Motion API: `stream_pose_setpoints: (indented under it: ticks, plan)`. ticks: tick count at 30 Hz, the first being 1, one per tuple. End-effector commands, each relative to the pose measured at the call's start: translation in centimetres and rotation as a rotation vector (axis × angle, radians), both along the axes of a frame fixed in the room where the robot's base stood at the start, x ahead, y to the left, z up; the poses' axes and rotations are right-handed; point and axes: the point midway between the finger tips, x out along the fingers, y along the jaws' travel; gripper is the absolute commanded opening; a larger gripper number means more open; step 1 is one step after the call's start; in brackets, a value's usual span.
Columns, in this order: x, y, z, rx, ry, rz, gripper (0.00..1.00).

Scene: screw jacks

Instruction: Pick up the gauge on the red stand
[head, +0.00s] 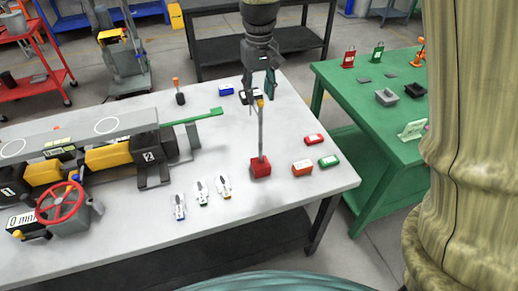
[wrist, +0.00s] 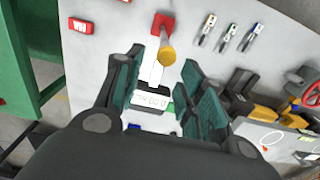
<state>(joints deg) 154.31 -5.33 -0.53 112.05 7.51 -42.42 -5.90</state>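The red stand (head: 260,168) is a small red block near the right end of the grey table, with a thin upright rod. A small yellow-gold piece (head: 260,104) shows at the rod's top, just below my gripper (head: 261,92). In the wrist view the red base (wrist: 164,20) and the round yellow piece (wrist: 168,55) lie between and beyond my two open fingers (wrist: 163,68). A white plate with dark digits (wrist: 151,100) shows between the fingers; I cannot tell whether it is the gauge's face or lies on the table. I see no contact.
A large jack assembly (head: 90,155) fills the table's left. A green table (head: 385,125) stands at right.

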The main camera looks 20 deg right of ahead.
Motion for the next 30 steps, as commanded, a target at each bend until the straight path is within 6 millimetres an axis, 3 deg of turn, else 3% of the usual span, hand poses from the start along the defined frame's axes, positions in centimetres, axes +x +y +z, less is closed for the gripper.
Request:
stream_pose_setpoints:
  ticks: [13, 22, 30]
  plan:
    - [-0.3, -0.1, -3.1, 0.000, 0.003, -0.003, 0.39]
    - [-0.6, -0.1, -6.5, 0.000, 0.003, -0.004, 0.39]
    - [-0.5, -0.2, -7.3, -0.001, 0.000, -0.004, 0.39]
